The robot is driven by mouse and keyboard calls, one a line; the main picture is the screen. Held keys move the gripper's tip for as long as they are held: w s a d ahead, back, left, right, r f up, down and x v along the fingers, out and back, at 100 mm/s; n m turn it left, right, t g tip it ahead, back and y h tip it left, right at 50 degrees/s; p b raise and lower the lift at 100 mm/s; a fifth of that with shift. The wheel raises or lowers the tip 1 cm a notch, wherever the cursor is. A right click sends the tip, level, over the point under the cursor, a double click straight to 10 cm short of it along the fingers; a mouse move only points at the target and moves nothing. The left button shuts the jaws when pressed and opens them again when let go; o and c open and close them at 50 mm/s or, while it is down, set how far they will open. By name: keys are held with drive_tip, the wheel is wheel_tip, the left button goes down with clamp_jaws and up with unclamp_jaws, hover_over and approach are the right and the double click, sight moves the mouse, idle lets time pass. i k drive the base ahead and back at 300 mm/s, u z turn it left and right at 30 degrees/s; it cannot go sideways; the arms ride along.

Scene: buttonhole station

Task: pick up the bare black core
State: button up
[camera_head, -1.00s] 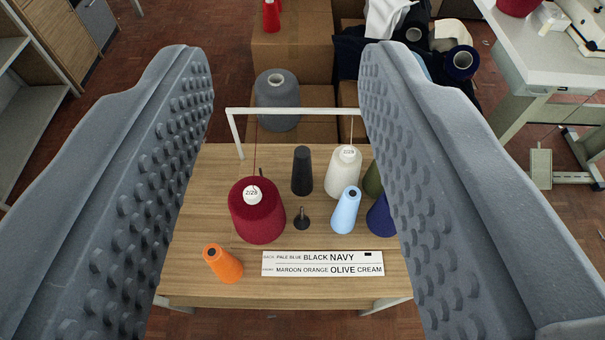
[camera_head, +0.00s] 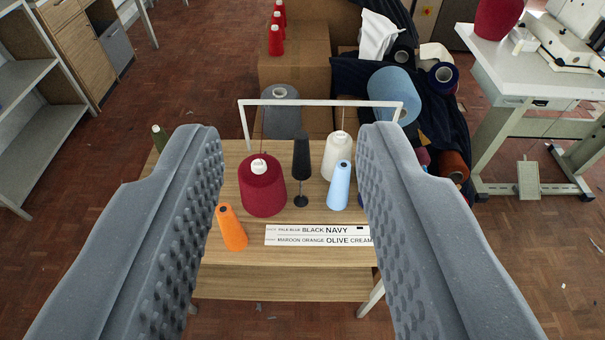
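The bare black core (camera_head: 302,157) looks like a slim dark cone, standing upright toward the back of the wooden table (camera_head: 290,256). A small black peg on a round base (camera_head: 301,201) stands just in front of it. A maroon cone (camera_head: 262,188) is left of the core; a cream cone (camera_head: 337,158) and a slim pale blue cone (camera_head: 339,187) are to its right. My gripper (camera_head: 291,138) is open and empty. Its two grey, studded fingers are wide apart, with the core between them in the picture but farther off.
A tilted orange cone (camera_head: 231,228) and a white label strip (camera_head: 318,235) are at the front. A white thread frame (camera_head: 320,103) spans the table's back. An olive cone tip (camera_head: 158,136) shows beyond the left finger. Cardboard boxes (camera_head: 295,55) stand behind; a sewing table (camera_head: 535,75) is at right.

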sight(301, 168)
drive_tip(key=u, duration=0.1)
drive_tip(key=i, duration=1.3)
drive_tip(key=z, duration=0.7)
